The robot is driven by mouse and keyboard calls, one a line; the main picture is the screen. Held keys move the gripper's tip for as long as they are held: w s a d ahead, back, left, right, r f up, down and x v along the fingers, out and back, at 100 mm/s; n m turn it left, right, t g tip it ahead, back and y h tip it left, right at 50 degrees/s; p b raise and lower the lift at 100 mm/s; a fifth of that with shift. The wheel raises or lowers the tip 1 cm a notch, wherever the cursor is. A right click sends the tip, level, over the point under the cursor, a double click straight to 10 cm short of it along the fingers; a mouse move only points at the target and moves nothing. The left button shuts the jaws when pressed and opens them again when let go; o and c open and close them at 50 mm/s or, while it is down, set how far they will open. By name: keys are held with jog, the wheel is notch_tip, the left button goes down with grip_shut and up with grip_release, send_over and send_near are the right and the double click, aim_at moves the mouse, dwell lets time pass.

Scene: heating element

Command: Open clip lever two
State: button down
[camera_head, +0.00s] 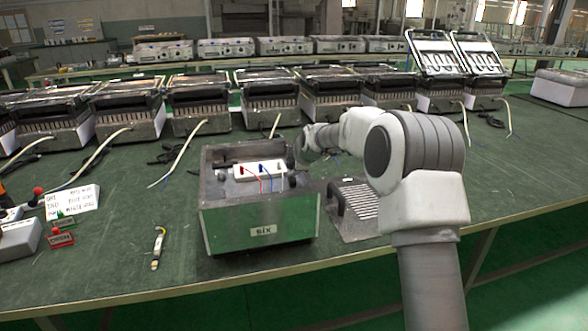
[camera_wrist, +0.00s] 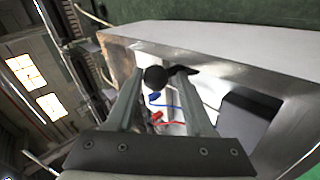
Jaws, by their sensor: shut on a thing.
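The blue lever (camera_wrist: 154,97) and red lever (camera_wrist: 157,116) show between the fingers, apparently not gripped.
A slotted metal cover (camera_head: 360,203) lies right of the box. A screwdriver-like tool (camera_head: 158,247) and a written card (camera_head: 72,202) lie left on the green table. Several grill units (camera_head: 270,97) line the back.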

jog(key=shift+f, duration=0.2)
dwell(0.5)
jog(key=shift+c, duration=1.3)
grip_release()
jog(key=shift+r, duration=0.1)
jog(key=p+v, duration=0.4)
jog(key=v, duration=1.3)
jog(key=shift+s, duration=0.25)
